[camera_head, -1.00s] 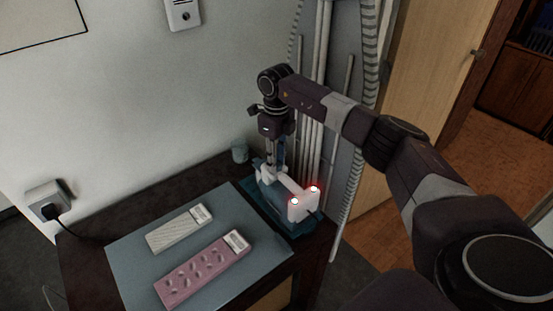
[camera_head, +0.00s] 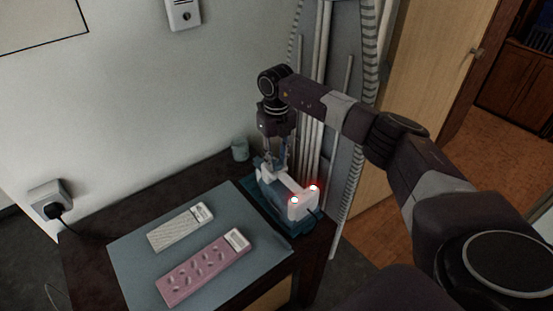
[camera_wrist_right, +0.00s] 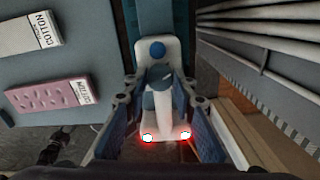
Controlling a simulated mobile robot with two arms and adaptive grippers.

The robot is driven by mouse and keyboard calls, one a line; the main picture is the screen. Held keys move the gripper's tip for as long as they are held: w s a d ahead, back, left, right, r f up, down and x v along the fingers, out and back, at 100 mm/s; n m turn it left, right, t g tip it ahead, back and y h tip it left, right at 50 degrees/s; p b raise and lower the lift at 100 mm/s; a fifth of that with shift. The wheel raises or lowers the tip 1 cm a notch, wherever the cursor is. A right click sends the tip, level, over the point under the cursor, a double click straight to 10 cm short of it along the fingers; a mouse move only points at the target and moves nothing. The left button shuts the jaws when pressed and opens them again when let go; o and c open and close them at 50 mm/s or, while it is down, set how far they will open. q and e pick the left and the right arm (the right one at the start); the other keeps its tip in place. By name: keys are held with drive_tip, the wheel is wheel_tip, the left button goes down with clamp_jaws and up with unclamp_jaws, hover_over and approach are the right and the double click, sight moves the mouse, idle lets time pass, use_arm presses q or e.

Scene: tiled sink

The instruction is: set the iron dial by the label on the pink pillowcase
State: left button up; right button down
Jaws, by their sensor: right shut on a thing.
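The white iron (camera_head: 292,193) stands on a dark teal mat at the right end of the table, with two red lights glowing on its near end. It also shows in the right wrist view (camera_wrist_right: 150,122), with a blue-grey round part, perhaps the dial (camera_wrist_right: 158,78), on top. My right gripper (camera_head: 276,168) points down at the iron's far part. Its fingers (camera_wrist_right: 159,88) lie on both sides of the iron; the exact contact is hard to see. The pink pillowcase (camera_head: 196,272) lies folded on the grey mat. Its white label (camera_wrist_right: 83,90) seems to read COTTON. My left gripper is out of view.
A white folded cloth (camera_head: 172,231) with a COTTON label lies beside the pillowcase on the grey mat (camera_head: 135,265). A small greenish cup (camera_head: 240,149) stands behind the iron near the wall. Pipes (camera_head: 322,90) rise close to the right of the iron.

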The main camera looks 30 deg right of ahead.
sight(277, 162)
drive_tip(key=c, duration=1.6)
unclamp_jaws()
wheel_tip(277, 162, up, 12)
